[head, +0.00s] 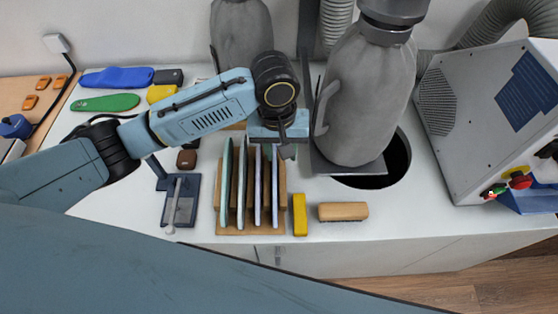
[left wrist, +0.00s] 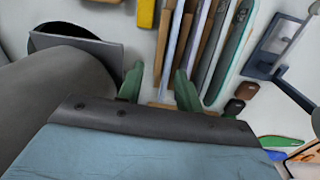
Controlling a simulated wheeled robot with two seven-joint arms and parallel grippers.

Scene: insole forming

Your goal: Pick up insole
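A wooden rack (head: 236,231) stands near the front of the white table and holds several thin insoles on edge between its slats. A pale green insole (head: 225,182) is at its left and a pale lilac insole (head: 274,185) at its right. My left gripper (head: 284,146) is over the back right end of the rack. In the left wrist view, its green fingers (left wrist: 158,72) are apart with nothing gripped. My right gripper is not in view.
A grey machine column (head: 366,100) with a dark round opening stands close right of the gripper. A yellow block (head: 299,214) and a wooden brush (head: 343,211) lie right of the rack. A grey box (head: 480,110) fills the right.

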